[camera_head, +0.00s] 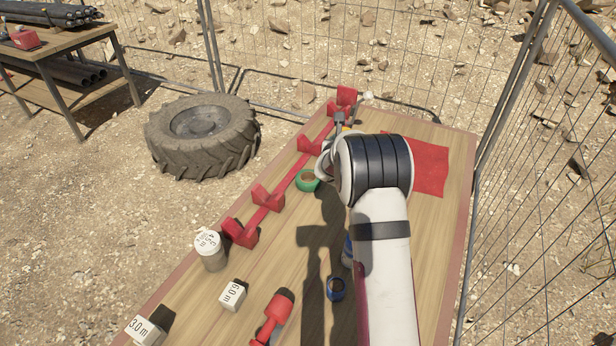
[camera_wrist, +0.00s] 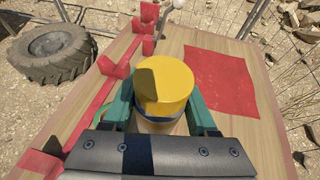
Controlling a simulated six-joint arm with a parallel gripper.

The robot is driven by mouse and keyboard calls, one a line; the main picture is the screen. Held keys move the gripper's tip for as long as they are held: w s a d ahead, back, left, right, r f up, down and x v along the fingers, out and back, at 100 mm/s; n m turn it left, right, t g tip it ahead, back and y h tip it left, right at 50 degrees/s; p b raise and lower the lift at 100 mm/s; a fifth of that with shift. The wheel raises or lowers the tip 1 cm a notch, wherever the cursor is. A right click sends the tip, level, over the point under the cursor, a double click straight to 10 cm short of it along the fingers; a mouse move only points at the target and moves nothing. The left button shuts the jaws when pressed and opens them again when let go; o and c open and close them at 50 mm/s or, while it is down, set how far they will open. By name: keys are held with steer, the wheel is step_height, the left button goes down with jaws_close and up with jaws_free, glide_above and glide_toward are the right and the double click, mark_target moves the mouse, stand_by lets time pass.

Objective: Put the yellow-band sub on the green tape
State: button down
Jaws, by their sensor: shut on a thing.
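The yellow-band sub (camera_wrist: 178,78) is a stout cylinder with a yellow upper part, held upright in front of the wrist camera. My gripper (camera_wrist: 162,105) has green fingers shut on its two sides. In the head view the arm hides most of the gripper and the sub; only a small bit of yellow shows past the wrist. The green tape (camera_head: 307,180) is a small ring lying on the table beside the red rack, left of my wrist.
A red rack (camera_head: 268,198) with notched supports runs along the table's left side. A red cloth (camera_head: 431,168) lies at the right.

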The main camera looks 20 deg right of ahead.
steer(key=shift+w+a+f, duration=1.3)
steer(key=shift+a+f, duration=0.05)
steer(key=shift+f, duration=0.45)
steer(key=shift+w+a+f, duration=1.25)
steer(key=shift+a+f, duration=0.15)
steer(key=shift+f, duration=0.4)
steer(key=shift+w+a+f, duration=1.3)
steer(key=shift+a+f, duration=0.05)
steer(key=shift+f, duration=0.45)
steer(key=shift+f, duration=0.1)
steer(key=shift+c, duration=0.9)
jaws_free()
steer(key=shift+f, duration=0.1)
